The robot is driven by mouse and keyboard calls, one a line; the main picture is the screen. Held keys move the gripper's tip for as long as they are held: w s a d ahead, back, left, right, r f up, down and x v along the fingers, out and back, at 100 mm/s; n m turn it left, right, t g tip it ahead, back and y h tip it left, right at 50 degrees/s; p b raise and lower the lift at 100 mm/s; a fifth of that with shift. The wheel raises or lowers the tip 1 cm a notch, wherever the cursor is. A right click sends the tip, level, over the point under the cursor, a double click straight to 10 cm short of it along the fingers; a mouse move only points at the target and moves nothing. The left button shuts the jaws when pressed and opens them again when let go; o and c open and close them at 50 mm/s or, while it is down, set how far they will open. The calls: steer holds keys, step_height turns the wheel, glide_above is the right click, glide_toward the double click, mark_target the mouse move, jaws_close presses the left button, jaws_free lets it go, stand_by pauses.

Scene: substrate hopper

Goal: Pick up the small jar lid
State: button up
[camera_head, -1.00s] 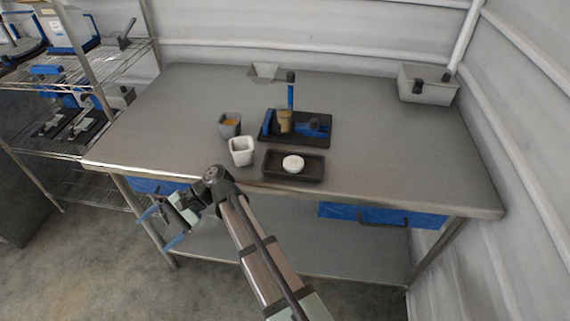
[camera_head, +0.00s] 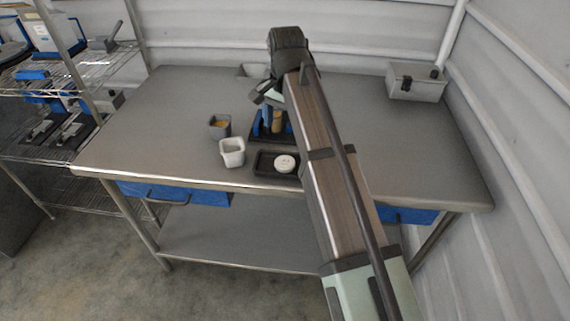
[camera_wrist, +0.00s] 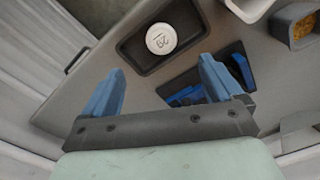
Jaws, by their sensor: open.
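The small jar lid is a white round disc (camera_head: 285,163) lying in a dark shallow tray (camera_head: 262,170) near the table's front edge. In the wrist view the lid (camera_wrist: 161,39) shows a marking like "20" on its top, and the tray (camera_wrist: 127,47) surrounds it. My gripper (camera_wrist: 160,75) is open and empty, its two blue fingers wide apart. The lid appears beyond the fingertips, roughly between them, with a gap. In the head view my arm covers the tray's right side, and the fingers are mostly hidden.
A white cup (camera_head: 232,152) and a grey cup with yellowish contents (camera_head: 219,127) stand left of the tray. A black base with blue parts (camera_head: 262,128) stands behind it, partly hidden. A grey box (camera_head: 415,82) sits at the back right. The table's left side is clear.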

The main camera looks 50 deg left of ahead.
glide_above(285, 162)
steer(key=f, duration=0.7)
steer(key=shift+w+d+f, duration=0.1)
steer(key=shift+d+f, duration=0.1)
steer(key=shift+d, duration=0.1)
steer(key=shift+a+f, duration=0.2)
steer(key=shift+f, duration=1.35)
steer(key=shift+a+f, duration=0.15)
steer(key=shift+f, duration=1.35)
steer(key=c, duration=1.1)
